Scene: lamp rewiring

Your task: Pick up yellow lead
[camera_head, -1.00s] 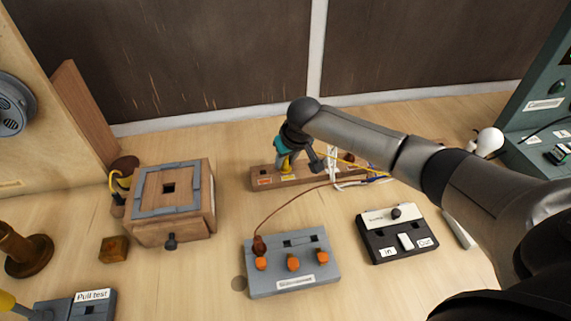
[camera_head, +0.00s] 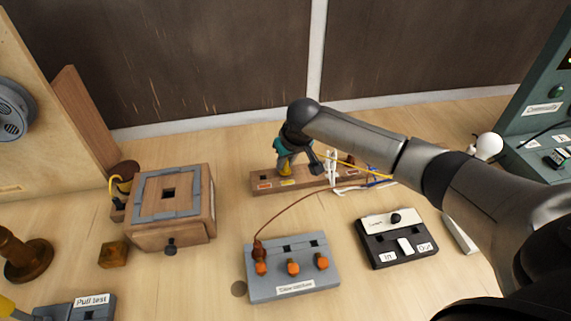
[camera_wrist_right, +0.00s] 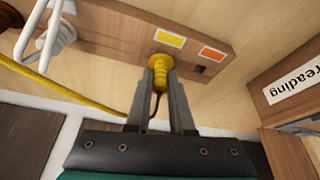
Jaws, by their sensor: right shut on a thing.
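The yellow lead has a ribbed yellow plug (camera_wrist_right: 160,62), which sits between the fingertips of my right gripper (camera_wrist_right: 160,78) in the right wrist view. The fingers are shut on it. The plug is over the wooden strip (camera_wrist_right: 130,28), beside its yellow label; I cannot tell whether it is still seated in it. In the head view my right gripper (camera_head: 286,163) is at the strip's left part. The yellow cable (camera_head: 358,166) runs right, partly behind my right arm. It also shows in the wrist view (camera_wrist_right: 62,93). My left gripper is not in view.
A brown lead (camera_head: 300,205) curves from the grey block (camera_head: 293,285) toward the strip's right end. White cord pieces (camera_head: 332,172) are close to the gripper. A wooden box (camera_head: 187,233) stands left, and a black-and-white switch box (camera_head: 400,250) at right.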

